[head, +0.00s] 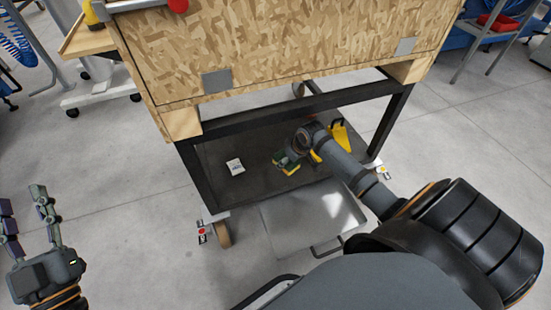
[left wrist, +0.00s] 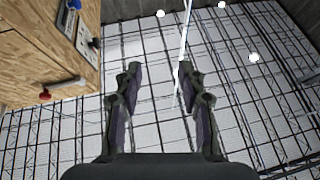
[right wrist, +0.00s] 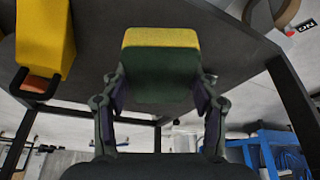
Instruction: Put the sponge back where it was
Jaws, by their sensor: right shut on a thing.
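The sponge (right wrist: 160,72) is a block with a green body and a yellow layer. My right gripper (right wrist: 160,88) is shut on it, one finger on each side, in the right wrist view. In the head view the sponge (head: 288,161) is small and partly hidden by the gripper. It is over the dark lower shelf (head: 215,150) of the wooden-topped cart; I cannot tell if it touches the shelf. My left gripper (head: 22,200) is open and empty at the far left, away from the cart. It also shows open in the left wrist view (left wrist: 160,72).
A yellow object (head: 341,137) stands on the shelf beside my right gripper. A small white packet (head: 235,166) lies left of the sponge. Black frame legs (head: 195,175) and the wooden box (head: 280,50) above bound the shelf. A grey panel (head: 305,215) with a handle lies in front.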

